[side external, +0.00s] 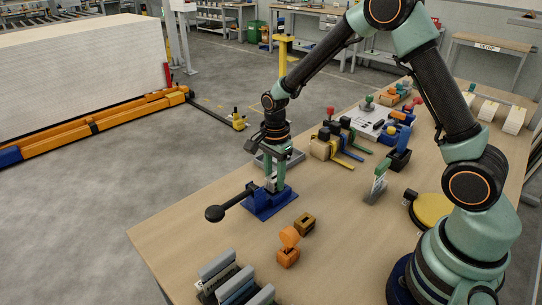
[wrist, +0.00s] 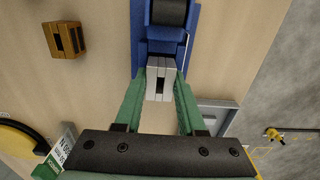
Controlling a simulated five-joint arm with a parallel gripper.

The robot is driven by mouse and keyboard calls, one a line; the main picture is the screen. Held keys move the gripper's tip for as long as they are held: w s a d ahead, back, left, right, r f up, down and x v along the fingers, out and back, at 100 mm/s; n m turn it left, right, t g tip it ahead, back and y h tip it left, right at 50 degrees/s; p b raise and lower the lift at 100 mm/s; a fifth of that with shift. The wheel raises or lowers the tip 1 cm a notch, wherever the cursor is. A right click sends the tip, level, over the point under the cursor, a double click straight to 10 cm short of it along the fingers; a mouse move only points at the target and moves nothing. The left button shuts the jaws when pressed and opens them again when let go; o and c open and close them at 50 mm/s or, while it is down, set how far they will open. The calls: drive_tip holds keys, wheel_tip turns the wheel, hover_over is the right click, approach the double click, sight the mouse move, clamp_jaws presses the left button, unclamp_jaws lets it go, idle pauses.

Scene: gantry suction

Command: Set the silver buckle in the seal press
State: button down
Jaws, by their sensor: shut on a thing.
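The silver buckle (wrist: 159,80) is between the green fingers of my gripper (wrist: 161,74) in the wrist view, and the gripper is shut on it. The seal press shows as a blue base (wrist: 138,38) just beyond the buckle, with a dark cylindrical part (wrist: 169,12) on it. The buckle's far end meets or overlaps the near end of the press; I cannot tell whether they touch. In the side view my gripper (side external: 276,185) points down at the blue press (side external: 268,204), whose black-knobbed lever (side external: 216,213) sticks out left. The fingers mostly hide the buckle there.
A brass buckle (side external: 305,223) and an orange block (side external: 288,248) lie right of the press. A grey tray (wrist: 218,114) is close by my gripper. A strap rack (side external: 328,146) stands behind, and several grey-topped blocks (side external: 219,265) sit at the front edge.

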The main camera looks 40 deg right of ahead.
drive_tip(key=shift+f, duration=0.45)
idle(2.6)
drive_tip(key=shift+r, duration=0.45)
idle(1.0)
drive_tip(key=shift+w+f, duration=0.1)
drive_tip(key=shift+f, duration=0.35)
idle(0.7)
drive_tip(key=shift+r, duration=0.2)
